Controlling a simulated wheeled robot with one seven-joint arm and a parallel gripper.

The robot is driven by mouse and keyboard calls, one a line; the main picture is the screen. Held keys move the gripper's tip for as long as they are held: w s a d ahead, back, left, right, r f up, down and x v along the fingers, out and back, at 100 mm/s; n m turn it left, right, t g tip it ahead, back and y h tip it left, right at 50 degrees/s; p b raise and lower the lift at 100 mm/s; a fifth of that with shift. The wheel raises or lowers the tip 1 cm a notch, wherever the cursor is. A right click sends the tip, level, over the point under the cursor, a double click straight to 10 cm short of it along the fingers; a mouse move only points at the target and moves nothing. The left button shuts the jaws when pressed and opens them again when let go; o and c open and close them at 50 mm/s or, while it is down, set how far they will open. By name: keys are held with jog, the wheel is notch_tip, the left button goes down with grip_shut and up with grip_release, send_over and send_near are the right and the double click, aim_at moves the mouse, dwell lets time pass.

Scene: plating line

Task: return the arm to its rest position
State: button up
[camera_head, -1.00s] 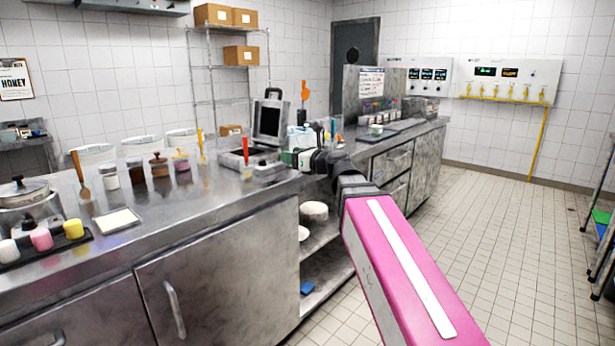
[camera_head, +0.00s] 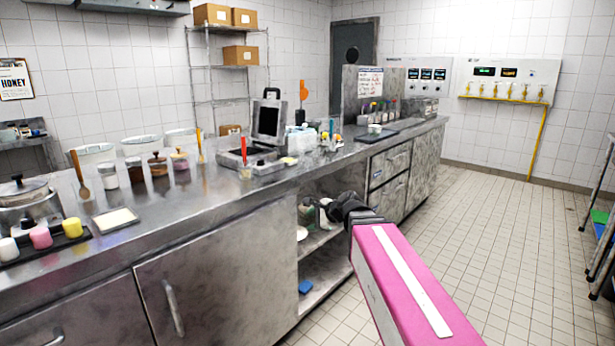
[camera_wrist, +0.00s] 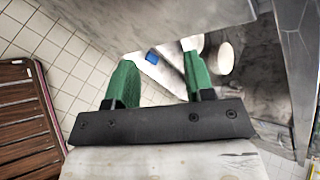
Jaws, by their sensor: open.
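My gripper (camera_head: 314,208) is in front of the open shelf bay under the steel counter, below the level of the counter top. My pink arm (camera_head: 420,290) reaches to it from the lower right. In the wrist view my gripper (camera_wrist: 158,75) has two green fingers set wide apart with nothing held between them. Beyond the fingers are the floor, white round items (camera_wrist: 224,57) and a small blue item (camera_wrist: 152,57) on the shelves. In the head view the fingertips are small and partly hidden by the wrist.
The steel counter (camera_head: 225,205) runs along the left, carrying jars, an open waffle iron (camera_head: 268,120) and a tray of cups. The open bay holds a blue item (camera_head: 305,286) on its lower shelf. The tiled floor (camera_head: 480,215) on the right is clear. A rack (camera_head: 603,235) stands far right.

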jog(key=s+d+f+n+g+h, duration=0.2)
jog(key=s+d+f+n+h, duration=0.1)
jog(key=f, duration=0.5)
jog(key=s+d+f+n+g+h, duration=0.2)
jog(key=s+d+f+n+h, duration=0.1)
jog(key=s+d+f+n, duration=0.3)
jog(key=s+d+f+n+g+h, duration=0.2)
jog(key=s+d+f+n, duration=0.2)
jog(key=d+f, duration=0.4)
jog(key=shift+s+f+n+g+h, duration=0.3)
jog(key=shift+f+n+h, duration=0.1)
jog(key=shift+f+n, duration=0.4)
